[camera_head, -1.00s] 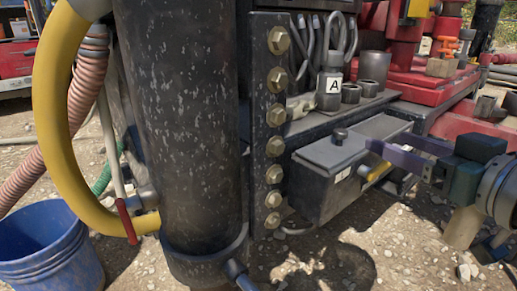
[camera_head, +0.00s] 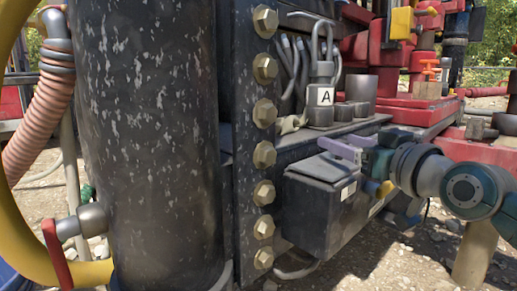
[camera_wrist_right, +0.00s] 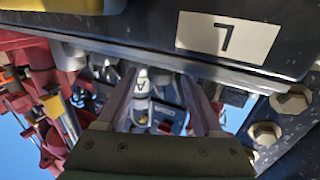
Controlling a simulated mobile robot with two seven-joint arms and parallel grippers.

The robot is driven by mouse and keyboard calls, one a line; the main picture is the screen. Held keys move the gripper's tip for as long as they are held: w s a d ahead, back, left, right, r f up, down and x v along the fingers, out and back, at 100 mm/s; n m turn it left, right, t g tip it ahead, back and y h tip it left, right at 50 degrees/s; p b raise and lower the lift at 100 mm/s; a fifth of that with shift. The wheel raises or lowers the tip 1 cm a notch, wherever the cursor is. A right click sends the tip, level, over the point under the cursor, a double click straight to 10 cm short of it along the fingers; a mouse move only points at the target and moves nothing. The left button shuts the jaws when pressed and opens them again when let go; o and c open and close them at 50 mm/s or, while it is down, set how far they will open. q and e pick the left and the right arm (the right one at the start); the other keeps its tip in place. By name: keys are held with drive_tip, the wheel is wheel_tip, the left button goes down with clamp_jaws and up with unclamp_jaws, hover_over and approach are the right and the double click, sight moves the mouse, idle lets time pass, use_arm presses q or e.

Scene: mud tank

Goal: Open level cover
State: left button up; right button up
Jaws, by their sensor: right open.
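The level cover appears to be the grey lid (camera_head: 318,168) on top of a dark box (camera_head: 310,215) in the head view. It lies flat and looks closed. The box front carries a pale label (camera_head: 348,190); in the wrist view a label (camera_wrist_right: 227,37) shows a mark like a 7. My right gripper (camera_head: 338,148) has purple fingers, open, at the lid's top rear edge. The fingers (camera_wrist_right: 165,85) look empty in the wrist view, and I cannot tell whether they touch the lid. The lid's knob is not visible now. My left gripper is out of view.
A grey bottle marked A (camera_head: 322,97) stands behind the lid beside grey cylinders (camera_head: 361,88). A bolted plate (camera_head: 240,150) and big dark pipe (camera_head: 150,150) stand left of the box.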

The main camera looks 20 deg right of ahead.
drive_tip(key=shift+w, duration=0.75)
clamp_jaws()
idle(1.0)
